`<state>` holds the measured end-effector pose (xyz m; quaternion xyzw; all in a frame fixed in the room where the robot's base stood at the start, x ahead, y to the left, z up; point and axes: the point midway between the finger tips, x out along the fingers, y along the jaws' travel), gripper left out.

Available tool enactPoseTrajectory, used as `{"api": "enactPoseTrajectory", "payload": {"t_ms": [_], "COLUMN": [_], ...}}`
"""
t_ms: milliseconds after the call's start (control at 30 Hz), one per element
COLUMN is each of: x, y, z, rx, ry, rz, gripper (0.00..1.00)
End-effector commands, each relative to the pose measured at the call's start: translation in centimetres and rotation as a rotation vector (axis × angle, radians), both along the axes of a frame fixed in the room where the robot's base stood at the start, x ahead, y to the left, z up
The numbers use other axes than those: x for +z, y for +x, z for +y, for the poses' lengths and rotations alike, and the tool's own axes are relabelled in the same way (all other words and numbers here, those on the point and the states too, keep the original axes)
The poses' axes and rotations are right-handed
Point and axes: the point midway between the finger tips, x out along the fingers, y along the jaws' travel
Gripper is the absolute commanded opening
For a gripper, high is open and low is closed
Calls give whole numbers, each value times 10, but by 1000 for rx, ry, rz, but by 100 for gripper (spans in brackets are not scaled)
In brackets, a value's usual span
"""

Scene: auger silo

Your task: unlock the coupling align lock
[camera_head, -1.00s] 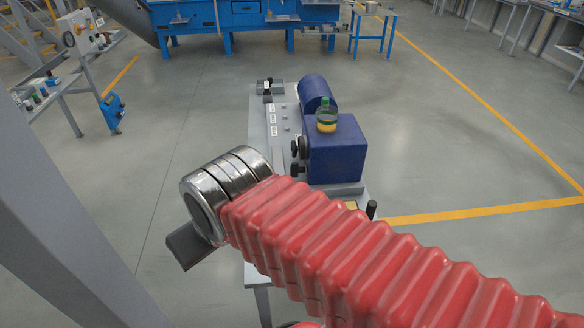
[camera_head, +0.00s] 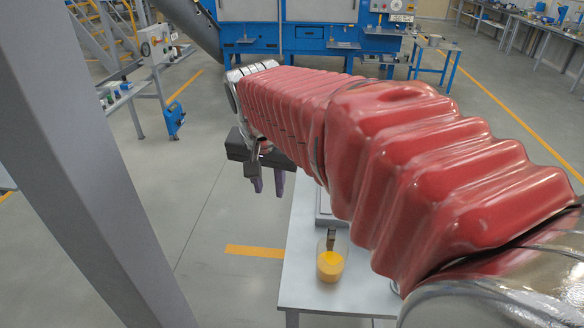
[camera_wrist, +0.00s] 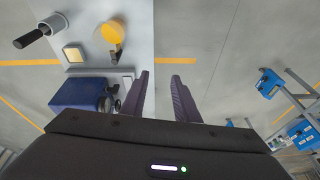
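My gripper (camera_head: 267,186) is open and empty, beside the left edge of the grey bench (camera_head: 345,293) in the head view. In the wrist view its two fingers (camera_wrist: 160,80) are apart, with bare floor between them. A blue housing (camera_wrist: 78,93) with dark knobs (camera_wrist: 105,102) is on the bench, left of the fingers in that view. I cannot pick out the coupling align lock for sure. My red-sleeved arm hides most of the bench equipment in the head view.
A clear cup with yellow contents (camera_head: 330,265) is on the bench and shows in the wrist view (camera_wrist: 108,34). A black-handled grey cylinder (camera_wrist: 42,30) and a small yellow-topped block (camera_wrist: 74,53) are near it. A grey post (camera_head: 75,150) is at left; floor beside the bench is clear.

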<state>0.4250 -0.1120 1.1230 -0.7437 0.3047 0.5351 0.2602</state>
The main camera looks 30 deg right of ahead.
Motion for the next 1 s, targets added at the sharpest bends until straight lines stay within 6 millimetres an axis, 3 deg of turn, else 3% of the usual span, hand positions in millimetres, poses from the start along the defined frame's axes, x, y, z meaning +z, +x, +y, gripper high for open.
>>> {"api": "enactPoseTrajectory", "payload": {"t_ms": [467,1000], "x": [-21,-81], "y": [67,114], "z": [-91,-208], "rx": [-501,-1077], "ry": [12,-37], "rz": [59,82], "gripper": [28,28]}}
